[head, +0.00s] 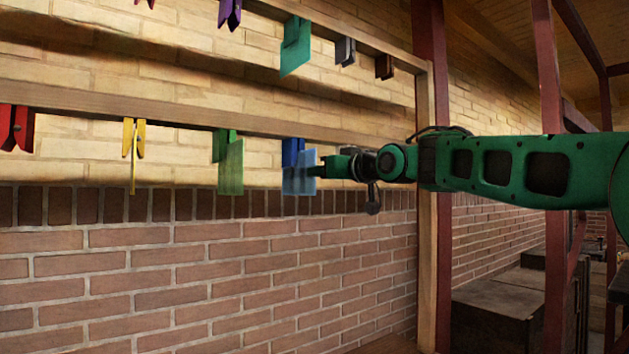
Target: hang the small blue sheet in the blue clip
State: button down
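The small blue sheet (299,182) hangs upright just under the blue clip (292,150) on the lower wooden rail. Its top edge meets or overlaps the clip's lower end; I cannot tell whether the clip's jaws are closed on it. My gripper (316,171) comes from the right and its tip is at the sheet's right edge. The fingers are small and partly hidden by the sheet, so I cannot tell whether they grip it.
On the lower rail (180,112), a green clip (224,143) holds a green sheet (230,170). A yellow clip (134,138) and red clip (17,128) hang further left. The upper rail holds more clips and a teal sheet (295,58). A wooden post (427,200) stands right.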

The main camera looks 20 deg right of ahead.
dwell(0.4)
jog(key=c, duration=1.7)
grip_release()
jog(key=shift+s, duration=0.1)
jog(key=shift+v, duration=3.4)
jog(key=shift+r, duration=0.1)
